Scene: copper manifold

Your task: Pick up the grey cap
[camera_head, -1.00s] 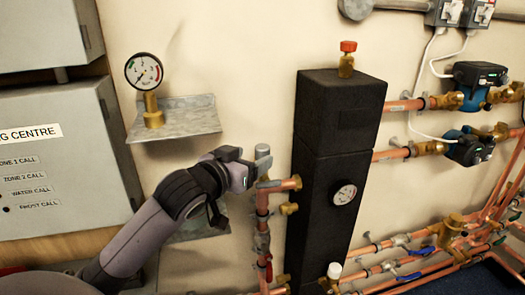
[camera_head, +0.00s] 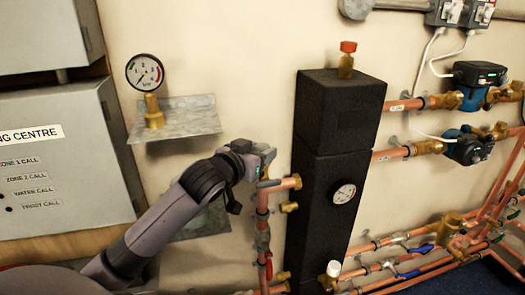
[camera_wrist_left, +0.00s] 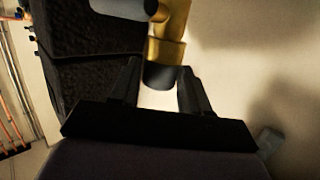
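The grey cap (camera_wrist_left: 160,76) shows in the left wrist view as a short dark grey cylinder at the end of a brass fitting (camera_wrist_left: 170,35). My left gripper (camera_wrist_left: 159,66) has its fingers apart, one on each side of the cap, with little room at either side. I cannot tell whether they touch it. In the head view my left gripper (camera_head: 262,156) is at the top of the copper pipe, left of the black insulated column, and largely hides the cap. My right gripper is not in view.
The black column (camera_head: 330,180) stands just right of my gripper. A pressure gauge (camera_head: 145,75) sits on a metal shelf (camera_head: 190,120) to the upper left. Copper pipes and valves fill the right side. The wall between shelf and column is clear.

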